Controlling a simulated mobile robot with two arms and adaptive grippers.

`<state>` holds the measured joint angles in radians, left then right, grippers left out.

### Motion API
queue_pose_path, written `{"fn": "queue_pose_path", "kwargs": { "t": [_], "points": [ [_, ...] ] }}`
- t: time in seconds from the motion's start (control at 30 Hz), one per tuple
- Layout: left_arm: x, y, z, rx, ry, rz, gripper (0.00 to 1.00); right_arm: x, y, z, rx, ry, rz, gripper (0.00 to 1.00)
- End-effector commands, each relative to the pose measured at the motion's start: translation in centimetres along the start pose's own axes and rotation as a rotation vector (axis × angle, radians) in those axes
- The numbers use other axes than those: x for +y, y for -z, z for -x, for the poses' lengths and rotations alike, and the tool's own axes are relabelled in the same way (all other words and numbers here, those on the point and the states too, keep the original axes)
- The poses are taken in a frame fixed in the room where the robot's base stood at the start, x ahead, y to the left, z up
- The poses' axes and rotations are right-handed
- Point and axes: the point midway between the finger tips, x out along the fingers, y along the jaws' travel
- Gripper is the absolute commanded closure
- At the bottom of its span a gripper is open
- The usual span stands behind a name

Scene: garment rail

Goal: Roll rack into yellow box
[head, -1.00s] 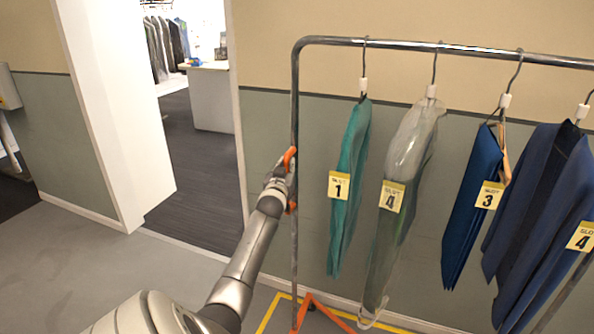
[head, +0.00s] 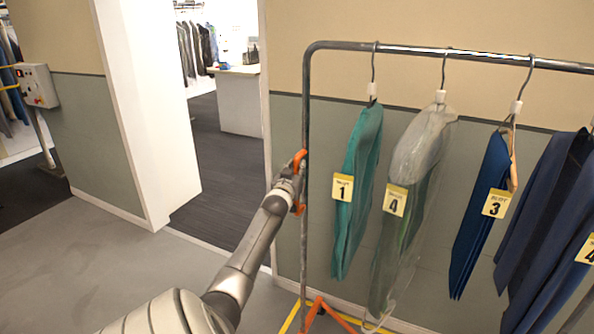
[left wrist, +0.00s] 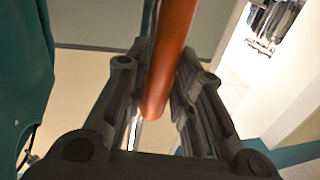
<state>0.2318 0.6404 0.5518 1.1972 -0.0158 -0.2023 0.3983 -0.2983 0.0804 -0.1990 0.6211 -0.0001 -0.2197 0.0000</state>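The garment rack (head: 420,47) is a grey metal frame with an orange foot (head: 317,304). My left gripper (head: 298,182) is at its left post, with orange handle ends showing above and below. In the left wrist view, the orange handle (left wrist: 172,60) runs between the two dark fingers, which are close on both sides. Yellow floor tape (head: 290,317), part of the yellow box, shows by the rack's left foot; most of the box is out of frame. My right gripper is not in view.
Teal (head: 358,190), clear-bagged (head: 420,150) and blue (head: 482,215) garments with number tags hang on the rail. The wall is close behind. A doorway (head: 215,160) and a post-mounted control box (head: 38,86) stand left. Grey floor (head: 120,270) at left is clear.

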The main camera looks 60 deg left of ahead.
Motion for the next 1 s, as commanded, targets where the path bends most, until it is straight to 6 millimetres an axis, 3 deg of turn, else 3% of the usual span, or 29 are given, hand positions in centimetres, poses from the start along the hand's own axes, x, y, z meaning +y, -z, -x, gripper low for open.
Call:
{"fn": "queue_pose_path", "kwargs": {
  "t": [0.1,0.57,1.0],
  "points": [
    [0.0,0.1,0.0,0.001,0.0,0.0,0.59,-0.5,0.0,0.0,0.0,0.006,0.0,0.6],
    [0.1,0.0,0.8,0.003,-0.002,0.0,0.59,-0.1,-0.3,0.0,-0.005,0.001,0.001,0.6],
    [0.0,-0.1,7.2,0.001,-0.002,0.001,0.59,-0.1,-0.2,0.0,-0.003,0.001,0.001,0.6]
  ]
}}
